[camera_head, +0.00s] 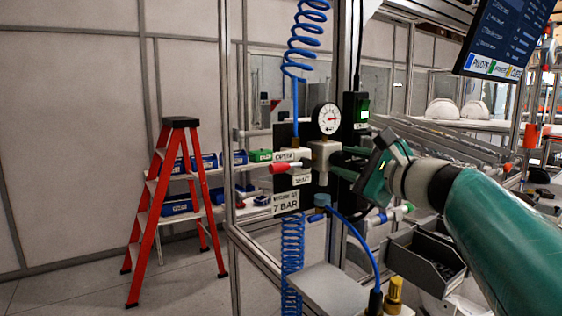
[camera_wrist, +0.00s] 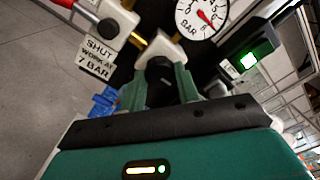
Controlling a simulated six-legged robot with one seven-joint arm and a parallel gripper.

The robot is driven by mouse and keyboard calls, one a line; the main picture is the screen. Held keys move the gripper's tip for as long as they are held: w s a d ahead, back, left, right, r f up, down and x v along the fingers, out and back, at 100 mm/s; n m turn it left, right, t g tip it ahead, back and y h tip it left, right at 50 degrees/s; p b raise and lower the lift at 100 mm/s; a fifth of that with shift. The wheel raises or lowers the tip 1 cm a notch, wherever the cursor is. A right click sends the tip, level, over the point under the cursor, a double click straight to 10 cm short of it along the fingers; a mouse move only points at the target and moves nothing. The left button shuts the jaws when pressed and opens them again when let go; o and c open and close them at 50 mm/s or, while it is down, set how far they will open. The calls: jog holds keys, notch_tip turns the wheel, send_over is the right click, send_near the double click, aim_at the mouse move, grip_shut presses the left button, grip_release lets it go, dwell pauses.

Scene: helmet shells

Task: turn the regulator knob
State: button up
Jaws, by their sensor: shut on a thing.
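The black regulator knob (camera_wrist: 158,70) sits on the front of the pale regulator body (camera_head: 322,152). In the wrist view it is between my gripper's two green fingers. My gripper (camera_wrist: 161,84) is shut on the knob, and in the head view it reaches in from the right. The fingers hide part of the knob's sides. The round pressure gauge (camera_head: 328,118) stands above the regulator. It also shows at the top of the wrist view (camera_wrist: 202,14), with a red needle.
A red valve lever (camera_head: 282,168) is left of the regulator, near the OPEN and SHUT labels. A "WORK AT 7 BAR" sign (camera_head: 286,201) hangs below. Coiled blue hoses (camera_head: 292,255) run above and below. A red stepladder (camera_head: 165,190) stands left; a grey bin (camera_head: 425,262) is lower right.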

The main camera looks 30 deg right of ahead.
jog(key=shift+d, duration=0.1)
dwell(0.3)
jog(key=o, duration=1)
jog(key=shift+s, duration=0.15)
jog(key=shift+c, duration=0.2)
jog(key=s, duration=1.3)
jog(key=shift+s+d, duration=0.1)
jog(key=shift+s, duration=0.15)
jog(key=shift+f, duration=0.1)
